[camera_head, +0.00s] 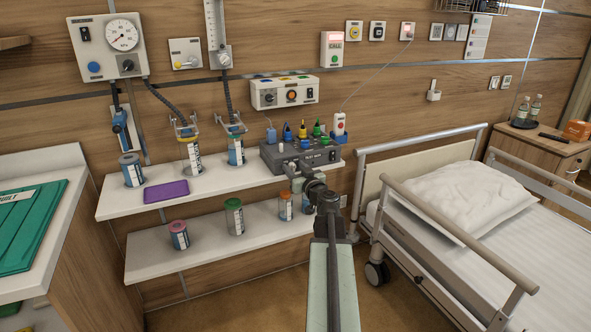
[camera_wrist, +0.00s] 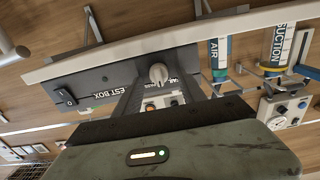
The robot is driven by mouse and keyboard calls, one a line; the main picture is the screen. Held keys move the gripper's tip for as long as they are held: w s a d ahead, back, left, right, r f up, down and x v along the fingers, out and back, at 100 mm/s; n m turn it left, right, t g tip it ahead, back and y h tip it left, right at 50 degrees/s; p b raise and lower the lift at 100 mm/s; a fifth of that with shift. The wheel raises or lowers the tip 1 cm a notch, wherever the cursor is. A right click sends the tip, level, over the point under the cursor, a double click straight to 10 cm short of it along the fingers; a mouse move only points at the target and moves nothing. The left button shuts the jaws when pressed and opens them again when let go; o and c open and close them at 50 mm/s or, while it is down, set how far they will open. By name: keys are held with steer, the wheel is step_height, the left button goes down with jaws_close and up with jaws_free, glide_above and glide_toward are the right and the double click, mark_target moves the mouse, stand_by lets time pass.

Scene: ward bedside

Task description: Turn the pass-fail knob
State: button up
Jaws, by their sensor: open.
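The grey test box (camera_head: 322,158) sits at the right end of the upper shelf, with coloured plugs on its top. In the wrist view its dark front panel (camera_wrist: 95,82) shows part of the words "TEST BOX", a black rocker switch (camera_wrist: 66,97) and a pale grey knob (camera_wrist: 158,73). Lettering beside the knob is partly covered. My gripper (camera_wrist: 157,84) is open, its two dark fingers on either side of the knob; I cannot tell whether they touch it. In the head view my gripper (camera_head: 295,172) is at the box's front and hides the knob.
The upper shelf (camera_head: 112,202) also holds canisters and a purple tablet (camera_head: 166,191). Jars stand on the lower shelf (camera_head: 150,258). A wall control unit (camera_head: 284,92) hangs above the box. A railed bed (camera_head: 440,215) stands close at the right.

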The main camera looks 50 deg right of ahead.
jaws_close()
steer(key=shift+m, duration=0.3)
steer(key=m, duration=0.4)
steer(key=shift+s+d+f, duration=0.1)
steer(key=shift+d+m, duration=0.1)
steer(key=shift+m, duration=2)
jaws_free()
